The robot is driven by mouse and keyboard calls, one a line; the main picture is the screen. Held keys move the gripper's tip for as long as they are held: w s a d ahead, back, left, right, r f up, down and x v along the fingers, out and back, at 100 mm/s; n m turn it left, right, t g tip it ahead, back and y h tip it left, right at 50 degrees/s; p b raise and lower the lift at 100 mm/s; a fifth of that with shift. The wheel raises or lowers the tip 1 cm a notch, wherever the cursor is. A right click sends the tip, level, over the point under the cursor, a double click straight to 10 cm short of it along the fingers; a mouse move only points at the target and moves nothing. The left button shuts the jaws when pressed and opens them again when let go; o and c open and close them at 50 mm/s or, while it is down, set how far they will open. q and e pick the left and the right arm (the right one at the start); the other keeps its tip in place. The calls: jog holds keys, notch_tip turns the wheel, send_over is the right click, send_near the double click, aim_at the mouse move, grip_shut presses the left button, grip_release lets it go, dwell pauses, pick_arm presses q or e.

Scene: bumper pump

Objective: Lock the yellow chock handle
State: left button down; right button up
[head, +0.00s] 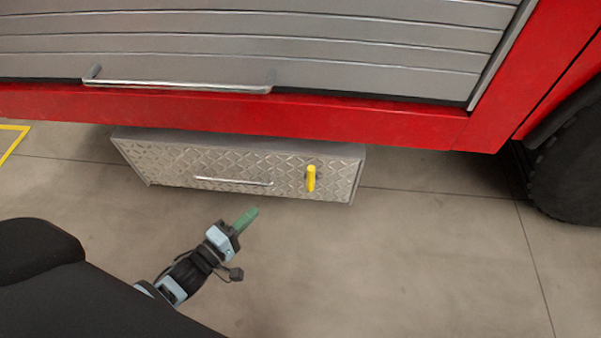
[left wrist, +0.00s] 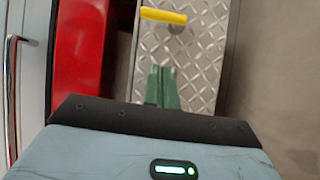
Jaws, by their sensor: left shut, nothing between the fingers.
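The yellow chock handle (head: 311,179) is on the right part of the front of a diamond-plate metal box (head: 215,162) under the red truck body. In the head view the handle stands upright. In the left wrist view the handle (left wrist: 163,16) shows near the top, lying across the picture beyond my fingers. My left gripper (head: 250,215) is shut and empty, its green fingers in front of the box and apart from the handle, to its lower left in the head view. The left fingertips (left wrist: 162,70) are together in the wrist view. My right gripper is not in view.
A metal bar handle (head: 234,182) runs across the box front, left of the yellow handle. A long bar (head: 180,87) is on the grey shutter above. The red truck sill (head: 230,115) overhangs the box. A black tyre (head: 570,175) stands at right. The floor before the box is clear.

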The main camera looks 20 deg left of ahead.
aim_at(311, 179)
pick_arm(q)
jog(key=shift+w+d+r, duration=0.1)
jog(key=shift+w+r, duration=0.5)
jog(key=shift+w, duration=0.25)
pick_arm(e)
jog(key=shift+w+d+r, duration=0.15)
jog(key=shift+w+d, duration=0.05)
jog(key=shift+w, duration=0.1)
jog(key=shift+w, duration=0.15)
